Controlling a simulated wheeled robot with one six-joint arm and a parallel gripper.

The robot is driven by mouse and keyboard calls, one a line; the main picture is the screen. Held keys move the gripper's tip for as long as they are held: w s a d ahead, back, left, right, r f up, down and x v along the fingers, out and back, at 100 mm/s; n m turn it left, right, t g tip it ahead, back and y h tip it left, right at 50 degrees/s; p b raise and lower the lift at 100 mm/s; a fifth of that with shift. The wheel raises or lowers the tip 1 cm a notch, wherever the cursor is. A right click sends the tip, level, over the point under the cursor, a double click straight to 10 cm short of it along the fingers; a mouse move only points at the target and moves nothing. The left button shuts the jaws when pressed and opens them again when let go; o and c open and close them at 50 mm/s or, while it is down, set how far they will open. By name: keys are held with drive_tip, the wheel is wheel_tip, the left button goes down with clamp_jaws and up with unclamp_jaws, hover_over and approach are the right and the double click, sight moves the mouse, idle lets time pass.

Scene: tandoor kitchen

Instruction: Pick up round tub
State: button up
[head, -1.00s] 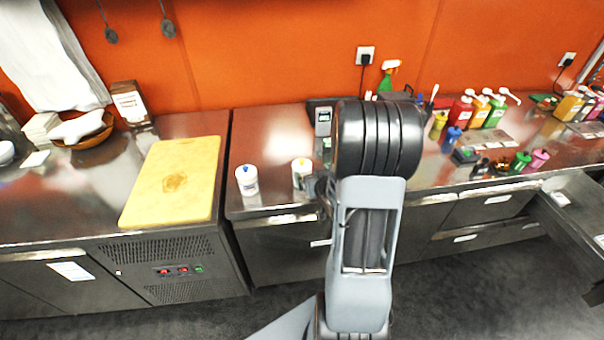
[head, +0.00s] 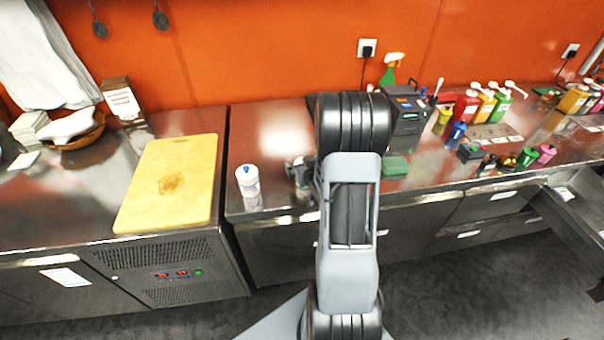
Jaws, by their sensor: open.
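A white cylindrical container with a blue top (head: 248,187) stands upright near the front edge of the steel counter. My gripper (head: 301,182) is just to its right, apart from it, low over the counter and partly hidden by my arm. Its jaws are open. A second white container with a yellow top, seen earlier at this spot, is now hidden behind my gripper and arm. I cannot tell whether the jaws are around it or touching it. I cannot tell for certain which container is the round tub.
A yellow cutting board (head: 170,184) lies to the left. A dark machine (head: 408,115) stands behind my arm on the right, with a green item (head: 394,168) in front. Several sauce bottles (head: 466,104) stand further right. A drawer (head: 570,228) is pulled open at far right.

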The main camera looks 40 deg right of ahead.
drive_tip(key=shift+a, duration=0.1)
drive_tip(key=shift+s+r, duration=0.1)
drive_tip(key=shift+s+d, duration=0.1)
drive_tip(key=shift+d, duration=0.2)
drive_tip(key=shift+c, duration=1.4)
drive_tip(key=c, duration=0.8)
drive_tip(key=shift+r, duration=0.1)
